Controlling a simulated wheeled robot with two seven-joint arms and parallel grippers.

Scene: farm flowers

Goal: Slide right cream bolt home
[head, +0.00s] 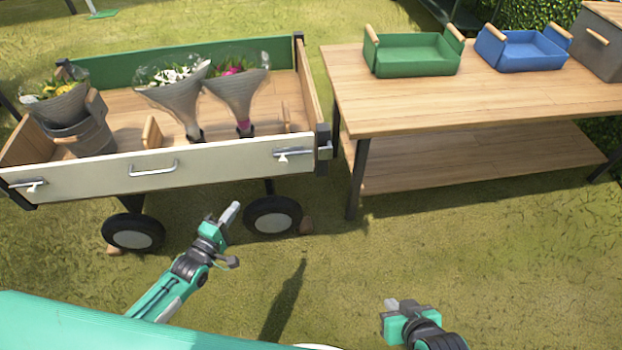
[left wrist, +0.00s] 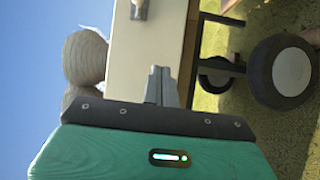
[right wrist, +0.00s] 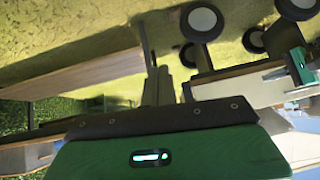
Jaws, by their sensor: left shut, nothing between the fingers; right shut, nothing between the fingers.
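The right cream bolt (head: 290,153) is a rod with a small hanging knob, at the right end of the cart's cream front panel (head: 215,167). Its rod points toward the dark corner post (head: 323,145); I cannot tell whether it enters the catch there. My left gripper (head: 232,212) is shut and empty, in front of and below the panel, left of the bolt and apart from it. In the left wrist view its closed fingers (left wrist: 160,88) overlap the cream panel. My right gripper (head: 393,305) is shut and empty, low over the grass, far from the bolt.
A left bolt (head: 30,186) and a centre handle (head: 153,168) are on the same panel. Wrapped bouquets (head: 175,95) and a bucket (head: 88,135) stand in the cart. A wooden table (head: 440,105) with green (head: 412,58) and blue (head: 522,52) trays stands at the right.

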